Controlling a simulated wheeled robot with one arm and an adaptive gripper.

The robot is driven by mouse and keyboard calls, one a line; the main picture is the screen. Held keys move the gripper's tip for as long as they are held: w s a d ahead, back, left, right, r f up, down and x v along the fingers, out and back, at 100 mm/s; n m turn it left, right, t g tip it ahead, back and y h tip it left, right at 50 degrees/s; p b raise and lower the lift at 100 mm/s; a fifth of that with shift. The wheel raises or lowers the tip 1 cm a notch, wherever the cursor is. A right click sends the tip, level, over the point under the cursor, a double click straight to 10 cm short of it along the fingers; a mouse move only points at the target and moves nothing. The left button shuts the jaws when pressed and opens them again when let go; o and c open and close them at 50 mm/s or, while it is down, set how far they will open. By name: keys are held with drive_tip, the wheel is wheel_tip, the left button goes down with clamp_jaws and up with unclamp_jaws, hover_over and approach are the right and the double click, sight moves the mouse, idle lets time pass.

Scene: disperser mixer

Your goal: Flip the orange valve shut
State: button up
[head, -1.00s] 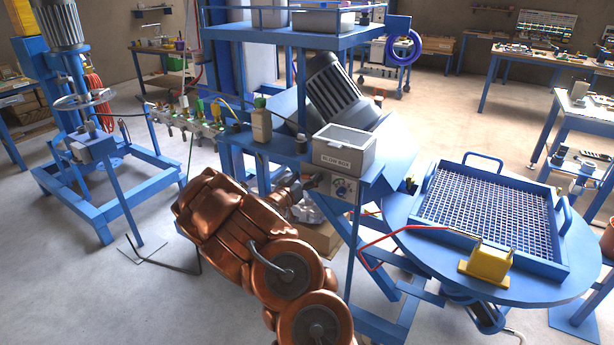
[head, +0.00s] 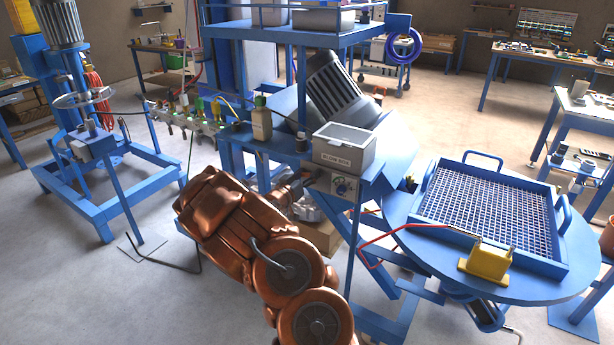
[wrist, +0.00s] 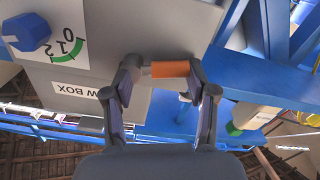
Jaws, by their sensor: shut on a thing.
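The orange valve handle (wrist: 170,69) shows in the wrist view as a short orange cylinder by the grey box. My gripper (wrist: 161,82) has a finger on either side of it and is shut on it. The left finger touches the handle's left end, where a grey fitting shows. In the head view my gripper (head: 314,178) is at the panel below the grey box, left of the blue knob. The valve is hidden there behind my gripper.
The grey box (head: 344,148) sits on a blue frame. A blue knob with a green dial (wrist: 30,33) is beside the valve. A round blue table (head: 405,215) with a mesh tray (head: 560,262) and yellow block (head: 486,264) stands right. Open floor lies left.

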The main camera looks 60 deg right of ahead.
drive_tip(key=shift+w+r+m+b, duration=0.1)
drive_tip(key=shift+r+m+b, duration=0.2)
drive_tip(key=shift+b, duration=0.75)
drive_tip(key=m+b, duration=0.1)
drive_tip(key=b, duration=0.2)
drive_tip(key=shift+f, duration=0.2)
drive_tip(key=shift+r+m+b, duration=0.2)
drive_tip(key=shift+m+b, duration=0.55)
drive_tip(key=shift+m, duration=0.05)
drive_tip(key=o, duration=1)
drive_tip(key=shift+a+r, duration=0.1)
drive_tip(key=shift+o, duration=0.8)
drive_tip(key=a, duration=1.1)
drive_tip(key=shift+s+a, duration=0.35)
drive_tip(key=shift+w, duration=0.1)
